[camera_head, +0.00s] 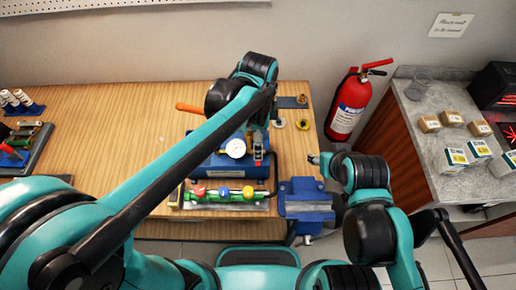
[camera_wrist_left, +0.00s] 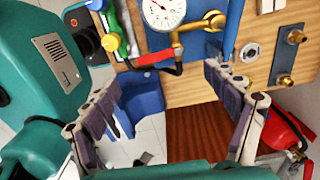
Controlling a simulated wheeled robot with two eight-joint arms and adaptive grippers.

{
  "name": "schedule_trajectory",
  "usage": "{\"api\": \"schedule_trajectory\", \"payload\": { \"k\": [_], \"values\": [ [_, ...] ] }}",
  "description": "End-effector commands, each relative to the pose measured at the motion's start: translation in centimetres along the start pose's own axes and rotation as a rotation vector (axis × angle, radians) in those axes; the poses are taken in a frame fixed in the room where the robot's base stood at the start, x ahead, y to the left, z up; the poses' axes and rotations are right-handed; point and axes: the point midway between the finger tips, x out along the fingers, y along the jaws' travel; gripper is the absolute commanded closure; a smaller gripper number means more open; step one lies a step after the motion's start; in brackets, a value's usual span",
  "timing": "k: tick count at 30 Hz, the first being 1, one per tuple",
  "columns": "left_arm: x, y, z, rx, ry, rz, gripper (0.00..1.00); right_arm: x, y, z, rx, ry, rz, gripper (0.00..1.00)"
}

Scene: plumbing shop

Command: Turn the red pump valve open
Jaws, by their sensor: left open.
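The blue pump (camera_head: 248,170) stands on the wooden bench with a round white gauge (camera_head: 233,148). In the left wrist view the gauge (camera_wrist_left: 165,12) sits beside brass piping (camera_wrist_left: 200,30). A valve handle with a red grip (camera_wrist_left: 155,58) juts out below the gauge. My left gripper (camera_wrist_left: 163,82) is open, its two fingers apart on either side of the red handle in the picture; no contact shows. In the head view my left arm reaches over the pump and hides part of it. My right gripper (camera_head: 314,159) is right of the pump; its jaws are unclear.
A green manifold (camera_head: 225,203) with coloured knobs lies in front of the pump. A blue vise (camera_head: 305,205) is at the bench's front right edge. A red extinguisher (camera_head: 349,105) stands beyond the bench's right side. The bench's left middle is clear.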

Motion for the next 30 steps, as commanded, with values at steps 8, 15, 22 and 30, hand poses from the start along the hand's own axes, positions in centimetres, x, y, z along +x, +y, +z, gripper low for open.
{"api": "schedule_trajectory", "payload": {
  "k": [8, 15, 22, 30],
  "values": [
    [4.8, 0.0, 0.0, -0.003, 0.001, -0.002, 0.14, 1.2, 0.0, 0.9, 0.0, 0.0, 0.0, 0.52],
    [6.8, 0.0, 0.1, -0.004, 0.001, -0.002, 0.14, 1.6, 0.0, 1.1, 0.0, 0.0, 0.0, 0.52],
    [6.8, 0.0, 0.1, -0.005, 0.001, -0.002, 0.14, 1.5, 0.0, 1.1, 0.0, 0.0, 0.0, 0.52],
    [6.8, 0.0, 0.1, -0.005, 0.001, -0.003, 0.64, 1.5, 0.0, 1.1, 0.0, 0.0, 0.0, 0.52]
  ]
}}
